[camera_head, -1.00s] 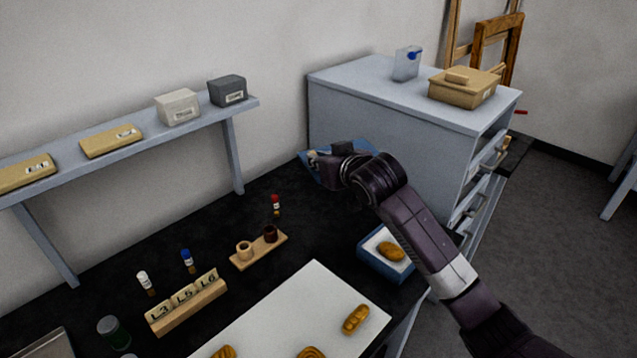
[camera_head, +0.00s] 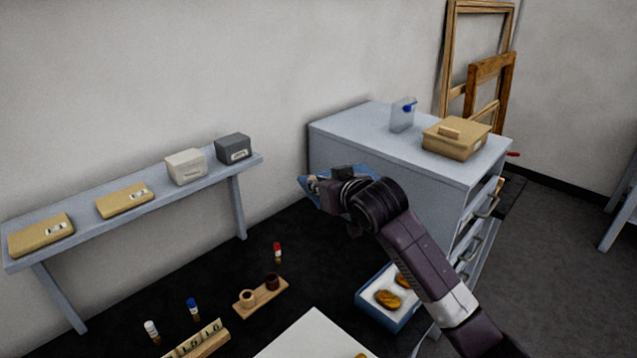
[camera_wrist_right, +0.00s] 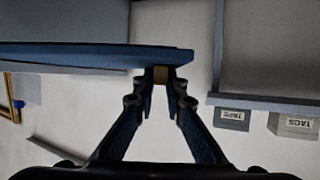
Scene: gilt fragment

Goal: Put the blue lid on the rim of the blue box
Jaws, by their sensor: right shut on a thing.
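The blue lid (camera_head: 309,192) is held up in the air by my right gripper (camera_head: 326,184), in front of the grey cabinet. In the right wrist view the lid (camera_wrist_right: 95,56) shows edge-on, and the fingertips (camera_wrist_right: 160,84) are shut on its small tan knob (camera_wrist_right: 160,75). The blue box (camera_head: 377,313) stands open on the black table, below and to the right of the lid in the head view. It has a pale lining and holds brown-gold pieces (camera_head: 388,299). My right arm hides part of its right side. My left gripper is not in view.
The grey cabinet (camera_head: 360,130) stands behind the lid, with a tan box (camera_head: 455,142) and a clear container (camera_head: 402,116) on top. A shelf (camera_head: 155,218) with boxes runs along the wall. Small vials and wooden holders (camera_head: 261,298) stand left of the blue box.

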